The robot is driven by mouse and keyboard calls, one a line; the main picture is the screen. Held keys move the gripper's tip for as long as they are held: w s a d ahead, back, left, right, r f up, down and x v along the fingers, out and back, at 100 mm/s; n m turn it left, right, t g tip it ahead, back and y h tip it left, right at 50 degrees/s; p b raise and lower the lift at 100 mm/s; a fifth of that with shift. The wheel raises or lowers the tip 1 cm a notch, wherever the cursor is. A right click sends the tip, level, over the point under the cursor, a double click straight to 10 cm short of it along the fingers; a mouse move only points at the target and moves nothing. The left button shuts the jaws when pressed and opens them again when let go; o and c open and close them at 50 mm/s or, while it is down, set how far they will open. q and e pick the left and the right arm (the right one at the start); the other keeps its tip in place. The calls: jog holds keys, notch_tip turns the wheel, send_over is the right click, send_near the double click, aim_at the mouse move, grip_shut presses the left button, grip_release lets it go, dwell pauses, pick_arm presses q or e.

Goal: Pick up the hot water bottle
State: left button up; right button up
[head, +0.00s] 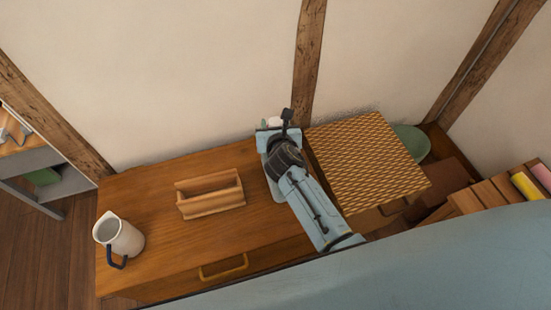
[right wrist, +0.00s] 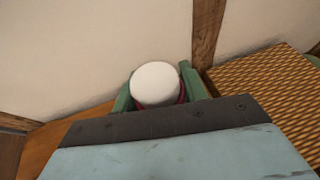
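A round white top with a dark red part under it (right wrist: 157,84) shows in the right wrist view; it may be the hot water bottle, but most of it is hidden. My right gripper (right wrist: 160,88) has one green finger on each side of it, close against its edges. I cannot tell whether the fingers press on it. In the head view my right gripper (head: 275,124) is over the back right of the wooden dresser (head: 160,242), near the wall, with a small white bit (head: 274,121) at its tip. My left gripper is out of view.
A wooden holder (head: 210,195) stands mid-dresser and a white pitcher with a dark handle (head: 120,238) at its left front. A woven-topped box (head: 368,160) is right of my right arm. A green round thing (head: 413,142) and a rack with colored items (head: 500,190) lie farther right.

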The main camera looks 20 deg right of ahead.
grip_shut()
